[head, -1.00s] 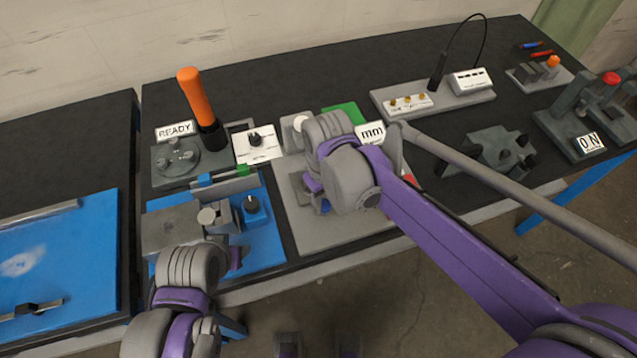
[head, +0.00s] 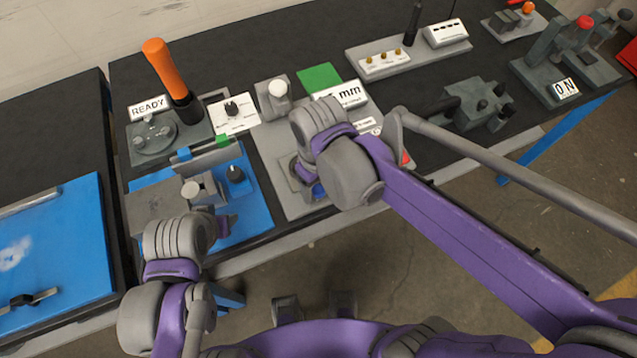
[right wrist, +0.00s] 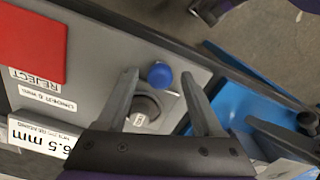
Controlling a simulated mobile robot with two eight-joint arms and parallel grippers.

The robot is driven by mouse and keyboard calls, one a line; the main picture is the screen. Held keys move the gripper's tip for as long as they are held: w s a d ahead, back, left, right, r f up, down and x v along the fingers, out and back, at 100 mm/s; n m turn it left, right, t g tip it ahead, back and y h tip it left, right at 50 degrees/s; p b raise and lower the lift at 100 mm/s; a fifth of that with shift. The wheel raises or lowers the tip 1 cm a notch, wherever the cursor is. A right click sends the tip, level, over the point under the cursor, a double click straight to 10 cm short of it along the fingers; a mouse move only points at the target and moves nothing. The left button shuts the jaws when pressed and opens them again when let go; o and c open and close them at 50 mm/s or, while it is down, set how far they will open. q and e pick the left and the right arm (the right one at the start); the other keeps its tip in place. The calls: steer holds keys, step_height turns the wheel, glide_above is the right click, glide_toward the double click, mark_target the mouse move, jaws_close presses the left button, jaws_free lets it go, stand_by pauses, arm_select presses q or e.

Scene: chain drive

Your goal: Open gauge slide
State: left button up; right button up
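The gauge station is a grey plate (head: 275,150) with a green patch, a red patch and an mm label. In the right wrist view, a blue knob (right wrist: 160,74) stands on this plate beside a dark round part (right wrist: 145,108). My right gripper (right wrist: 158,78) is open, one finger on each side of the blue knob, with gaps visible. Whether the knob is fully between the fingers in depth I cannot tell. In the head view my right wrist hides the fingers and most of the knob. My left gripper (head: 226,226) is over the blue fixture's front; its fingers are mostly hidden.
A blue fixture (head: 258,205) with a black knob stands left of the gauge plate. A dark grey block fixture (head: 480,105) is to the right. A mm label (right wrist: 40,136) lies near my right gripper.

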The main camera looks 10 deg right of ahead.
steer(key=shift+r, duration=0.1)
arm_select(q)
steer(key=shift+w+r+p, duration=0.2)
steer(key=shift+r+p, duration=0.25)
steer(key=shift+r, duration=0.15)
arm_select(e)
step_height(320, 180, up, 11)
steer(key=shift+f, duration=0.2)
steer(key=shift+d, duration=0.1)
steer(key=s+d+f+m+t, duration=0.2)
steer(key=d+f+m, duration=0.1)
steer(key=d+f, duration=0.2)
steer(key=s+d+f+m+t, duration=0.2)
steer(key=d+f, duration=0.4)
steer(key=d, duration=0.3)
steer(key=shift+s+m+t, duration=0.2)
steer(key=shift+m+t, duration=0.5)
steer(key=shift+m, duration=0.4)
